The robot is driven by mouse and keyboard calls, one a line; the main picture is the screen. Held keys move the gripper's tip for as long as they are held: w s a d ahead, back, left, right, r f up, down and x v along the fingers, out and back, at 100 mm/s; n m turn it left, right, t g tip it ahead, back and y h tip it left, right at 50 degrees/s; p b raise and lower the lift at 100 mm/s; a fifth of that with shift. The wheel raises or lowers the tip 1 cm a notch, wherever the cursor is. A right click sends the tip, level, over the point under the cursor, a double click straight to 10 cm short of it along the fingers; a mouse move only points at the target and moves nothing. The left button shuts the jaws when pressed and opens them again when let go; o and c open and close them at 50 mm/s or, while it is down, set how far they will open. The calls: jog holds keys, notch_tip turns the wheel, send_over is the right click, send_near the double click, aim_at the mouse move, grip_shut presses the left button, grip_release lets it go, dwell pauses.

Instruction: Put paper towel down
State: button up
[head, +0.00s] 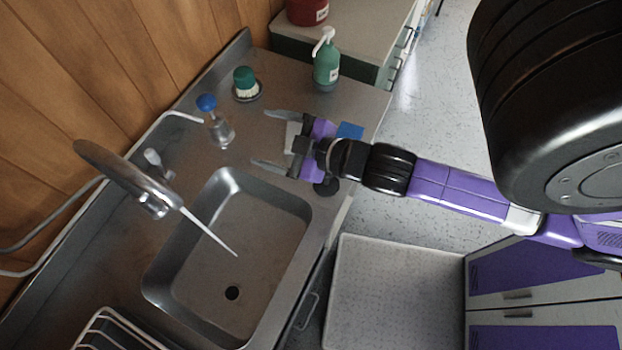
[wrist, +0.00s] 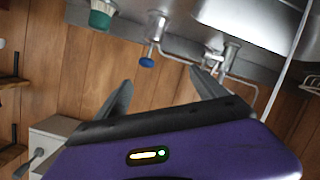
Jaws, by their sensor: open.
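My gripper (head: 262,138) is open over the steel counter (head: 365,105), at the right end of the sink. Its two fingers point left, toward the wood wall, and are spread apart. In the wrist view my gripper (wrist: 160,75) also shows parted fingers with nothing held between them. I cannot make out a paper towel for certain in either view. A small white patch (head: 291,135) shows beside the base of the fingers in the head view. I cannot tell whether it is paper or something else. My gripper and arm hide part of the counter there.
A blue item (head: 349,131) lies beyond my wrist. The sink (head: 218,285) is empty under the tap (head: 120,175). A dish rack (head: 105,335) is lower left.

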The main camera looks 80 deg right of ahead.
jog(key=s+a+r+m+y, duration=0.1)
jog(key=s+a+y, duration=0.1)
jog(key=s+a, duration=0.3)
jog(key=s+a+r+m+y, duration=0.1)
jog(key=s+a+y, duration=0.1)
jog(key=s+a, duration=0.4)
jog(key=a, duration=0.5)
jog(key=shift+s+r+m+t, duration=0.25)
jog(key=shift+r+m+t, duration=0.15)
